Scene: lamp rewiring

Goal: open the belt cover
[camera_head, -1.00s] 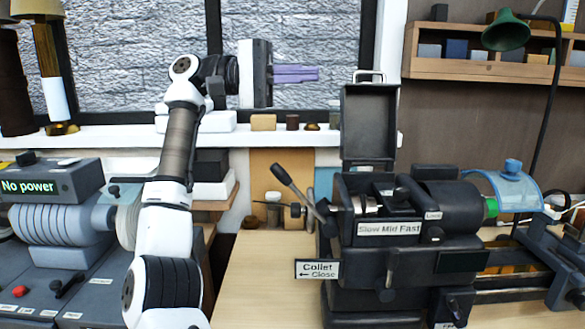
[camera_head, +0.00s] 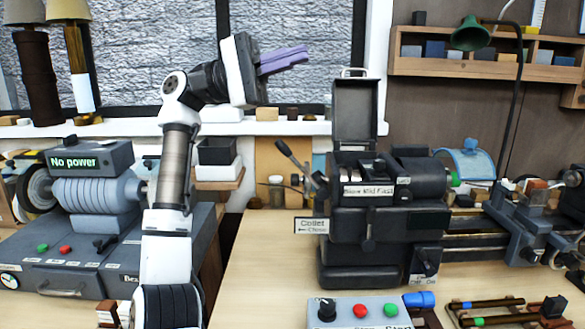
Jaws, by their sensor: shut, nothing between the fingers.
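The belt cover (camera_head: 357,110) is a dark hinged lid with a pale wire handle at its top. It stands upright at the back of the black lathe headstock (camera_head: 380,235). Below it the headstock top is uncovered, with metal parts showing behind the "Slow Mid Fast" label (camera_head: 368,191). My gripper (camera_head: 303,54) has purple fingers, shut and empty. It is in the air left of the cover and higher than its top, in front of the window, apart from the cover.
A lever (camera_head: 287,150) sticks up left of the headstock. A control box (camera_head: 362,312) with red and green buttons is at the front. A grey machine reading "No power" (camera_head: 90,160) stands left. A green lamp (camera_head: 470,33) hangs right. Bare tabletop (camera_head: 262,262) lies left of the lathe.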

